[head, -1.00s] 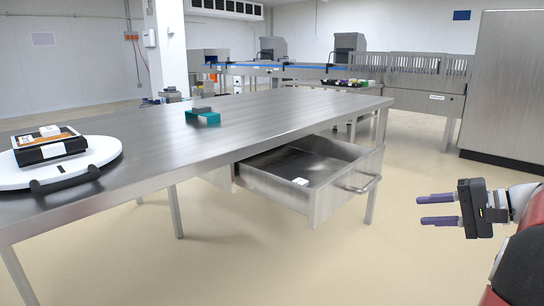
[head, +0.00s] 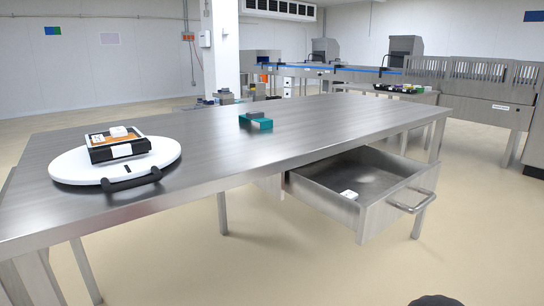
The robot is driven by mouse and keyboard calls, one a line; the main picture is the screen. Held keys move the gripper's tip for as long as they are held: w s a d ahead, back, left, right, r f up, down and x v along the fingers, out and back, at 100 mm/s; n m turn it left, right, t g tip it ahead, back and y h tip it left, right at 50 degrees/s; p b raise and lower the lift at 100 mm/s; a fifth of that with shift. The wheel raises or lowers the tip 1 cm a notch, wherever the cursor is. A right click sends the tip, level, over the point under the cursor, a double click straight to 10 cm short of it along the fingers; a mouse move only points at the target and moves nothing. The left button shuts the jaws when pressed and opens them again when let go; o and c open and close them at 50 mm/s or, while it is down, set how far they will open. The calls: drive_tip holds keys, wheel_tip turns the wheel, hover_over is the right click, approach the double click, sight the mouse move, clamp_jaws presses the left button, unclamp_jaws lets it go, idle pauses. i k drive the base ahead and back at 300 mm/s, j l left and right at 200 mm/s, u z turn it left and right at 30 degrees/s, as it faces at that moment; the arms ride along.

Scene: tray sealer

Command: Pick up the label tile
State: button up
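A small white tile (head: 349,194) lies on the floor of the open drawer (head: 374,222), near its front left. It looks like the label tile, though its face is too small to read. Another small white piece (head: 118,131) sits on top of a black and orange box (head: 118,150). That box rests on a round white turntable (head: 72,168) with a black handle, at the left of the steel table.
The steel table (head: 200,185) has a wide clear middle. A teal holder with a grey block (head: 257,122) stands near its back edge. The drawer handle (head: 412,203) sticks out to the right.

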sight(120, 131)
drive_tip(key=i+j+u, duration=0.1)
drive_tip(key=i+u, duration=0.65)
drive_tip(key=k+l, duration=0.05)
